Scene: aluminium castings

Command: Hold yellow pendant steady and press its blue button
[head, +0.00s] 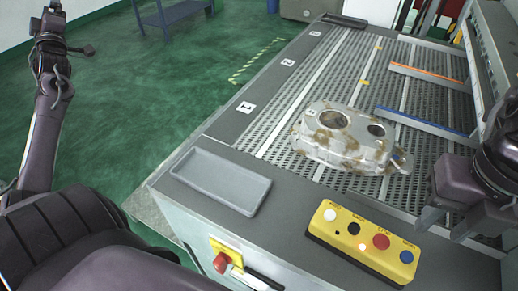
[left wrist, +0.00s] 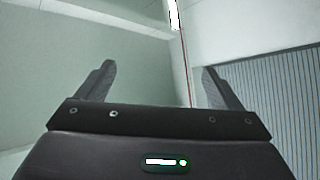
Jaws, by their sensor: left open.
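The yellow pendant (head: 345,247) lies on the near edge of the bench in the head view. Its top carries a white, a black, a red and a blue button (head: 406,257), the blue one at the right end. A small light glows near its lower edge. My right gripper (head: 447,222) is above and to the right of the pendant, apart from it, fingers spread and empty. My left arm is raised at the far left, with its gripper (head: 50,22) away from the bench. In the left wrist view the left gripper (left wrist: 157,85) is open with nothing between its fingers.
A blotched aluminium casting (head: 345,150) sits on the perforated bench top behind the pendant. A grey tray (head: 215,182) is to the left. A red knob (head: 221,262) sticks out of the bench front. Orange and blue-edged bars lie at the right.

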